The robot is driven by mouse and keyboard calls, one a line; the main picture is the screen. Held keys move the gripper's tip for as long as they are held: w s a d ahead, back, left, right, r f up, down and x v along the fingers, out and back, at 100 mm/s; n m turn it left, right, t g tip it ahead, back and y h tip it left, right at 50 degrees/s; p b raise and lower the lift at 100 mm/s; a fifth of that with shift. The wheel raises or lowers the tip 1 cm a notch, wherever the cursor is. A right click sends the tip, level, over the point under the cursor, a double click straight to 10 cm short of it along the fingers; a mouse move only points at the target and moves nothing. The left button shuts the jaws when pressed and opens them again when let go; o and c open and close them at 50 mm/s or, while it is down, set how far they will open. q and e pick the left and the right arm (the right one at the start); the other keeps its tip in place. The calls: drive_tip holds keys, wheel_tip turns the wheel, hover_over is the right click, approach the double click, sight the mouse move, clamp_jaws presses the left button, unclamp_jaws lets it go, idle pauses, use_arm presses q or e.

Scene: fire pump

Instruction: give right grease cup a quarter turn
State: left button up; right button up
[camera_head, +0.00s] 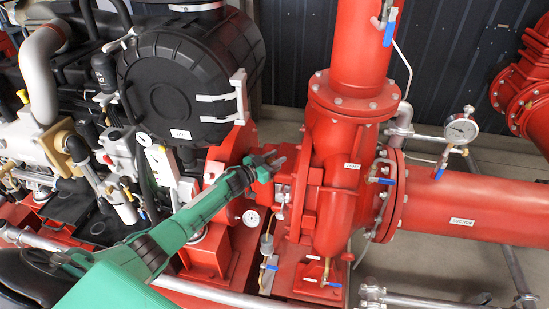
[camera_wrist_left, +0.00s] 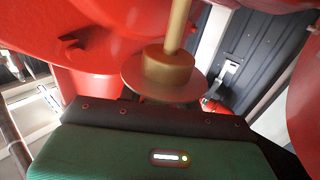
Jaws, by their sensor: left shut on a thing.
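My left gripper (camera_head: 272,161) reaches in from the left to the red pump housing (camera_head: 325,150), between the engine and the pump. In the head view its fingertips look close together, and the grease cup cannot be made out there. In the left wrist view a brass grease cup (camera_wrist_left: 167,68) with a wide round disc and a thin stem stands just beyond the dark edge of my gripper. The fingers are hidden there, but the left gripper is shut on the cup. My right gripper is not in view.
The black round engine housing (camera_head: 165,85) stands left of the pump. A pressure gauge (camera_head: 461,129) and the red suction pipe (camera_head: 470,208) are to the right. A small valve with a gauge (camera_head: 251,218) sits below my gripper. Red castings crowd the wrist view.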

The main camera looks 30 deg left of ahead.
sight(267, 162)
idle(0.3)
use_arm(q)
drive_tip(key=o, duration=1)
drive_tip(key=shift+s+a, duration=0.25)
drive_tip(key=shift+s, duration=0.3)
drive_tip(key=shift+b+v, duration=0.65)
drive_tip(key=shift+v, duration=2.5)
